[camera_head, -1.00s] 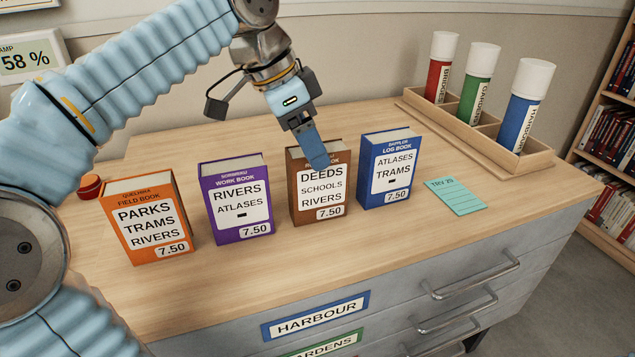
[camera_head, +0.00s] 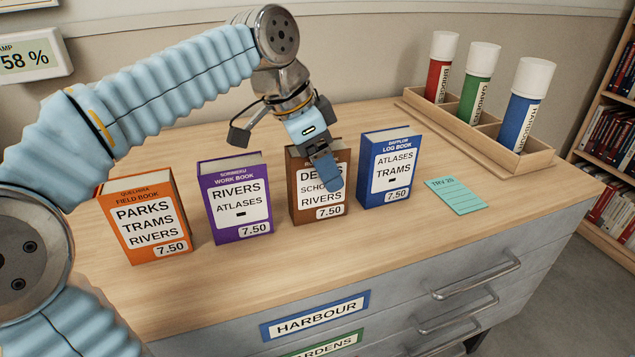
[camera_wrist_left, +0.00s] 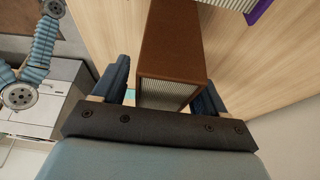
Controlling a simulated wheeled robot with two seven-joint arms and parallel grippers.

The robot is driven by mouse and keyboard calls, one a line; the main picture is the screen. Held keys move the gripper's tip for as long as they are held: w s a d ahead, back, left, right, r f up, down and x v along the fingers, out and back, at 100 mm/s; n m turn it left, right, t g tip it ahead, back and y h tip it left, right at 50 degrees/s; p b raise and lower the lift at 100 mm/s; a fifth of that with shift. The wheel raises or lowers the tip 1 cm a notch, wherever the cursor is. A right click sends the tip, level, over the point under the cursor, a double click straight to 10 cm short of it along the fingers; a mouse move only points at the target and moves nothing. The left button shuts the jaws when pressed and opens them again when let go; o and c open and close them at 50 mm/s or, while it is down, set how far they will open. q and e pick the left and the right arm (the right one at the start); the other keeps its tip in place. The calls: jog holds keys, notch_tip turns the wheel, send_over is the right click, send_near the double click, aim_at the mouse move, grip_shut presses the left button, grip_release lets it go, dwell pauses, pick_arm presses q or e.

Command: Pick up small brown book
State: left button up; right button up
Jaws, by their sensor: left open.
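The small brown book (camera_head: 300,190) stands upright on the cabinet top, between the purple and blue books, its front label partly hidden by my gripper. My left gripper (camera_head: 328,175) points down over it. In the left wrist view the brown book (camera_wrist_left: 172,45) lies between the two spread fingers of the open gripper (camera_wrist_left: 165,95), with its page edge facing the palm. One finger is on each side of it; I cannot tell whether either touches. My right gripper is not in view.
An orange book (camera_head: 147,220) and a purple book (camera_head: 237,198) stand to the left, a blue book (camera_head: 388,170) close on the right. A teal note (camera_head: 456,196) lies further right. A wooden rack (camera_head: 540,160) holds capped tubes. Drawer handles (camera_head: 475,277) stick out in front.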

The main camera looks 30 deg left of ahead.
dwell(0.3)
pick_arm(q)
jog(key=c, duration=1.2)
